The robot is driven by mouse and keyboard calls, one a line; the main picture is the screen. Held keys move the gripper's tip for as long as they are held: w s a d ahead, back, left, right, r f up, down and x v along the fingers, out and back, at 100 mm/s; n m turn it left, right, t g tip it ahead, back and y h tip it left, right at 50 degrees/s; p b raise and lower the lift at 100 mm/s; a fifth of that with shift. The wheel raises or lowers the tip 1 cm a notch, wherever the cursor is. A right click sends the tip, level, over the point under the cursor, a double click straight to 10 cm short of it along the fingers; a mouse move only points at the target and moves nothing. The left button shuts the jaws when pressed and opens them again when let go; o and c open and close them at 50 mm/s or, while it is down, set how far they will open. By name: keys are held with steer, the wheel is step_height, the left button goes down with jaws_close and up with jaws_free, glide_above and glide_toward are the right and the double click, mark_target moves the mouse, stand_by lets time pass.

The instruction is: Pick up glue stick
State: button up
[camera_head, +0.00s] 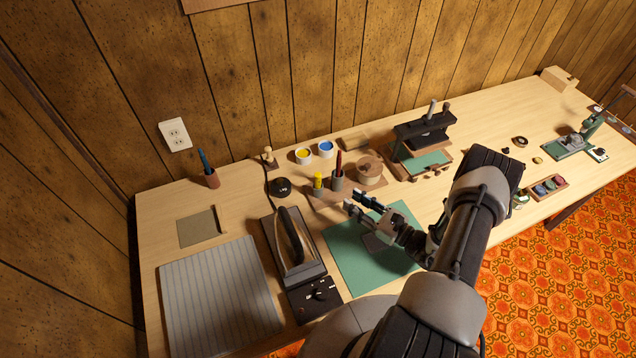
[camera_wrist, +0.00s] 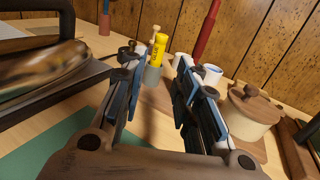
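The yellow glue stick (camera_head: 318,180) stands upright in a small grey holder on a wooden tray (camera_head: 345,193) near the back of the table. In the wrist view the glue stick (camera_wrist: 158,50) shows between my fingers, farther off, with dark lettering on its side. My gripper (camera_head: 359,202) is open and empty, in front of the tray and to the right of the glue stick in the head view. The gripper (camera_wrist: 158,70) does not touch it. The lower part of the glue stick is hidden in the holder.
An iron (camera_head: 291,240) lies at left. Yellow (camera_head: 303,156) and blue (camera_head: 326,149) paint pots stand behind. A green mat (camera_head: 350,262) lies below my gripper.

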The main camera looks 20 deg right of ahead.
steer(key=b, duration=0.1)
glide_toward(317, 177)
steer(key=w, duration=0.1)
steer(key=w+a+f, duration=0.1)
steer(key=w, duration=0.3)
steer(key=shift+w+a+f, duration=0.15)
steer(key=shift+a+f, duration=0.1)
steer(key=shift+a, duration=0.05)
steer(key=b+x, duration=0.1)
steer(key=x, duration=0.4)
steer(key=shift+w+f, duration=0.1)
jaws_close()
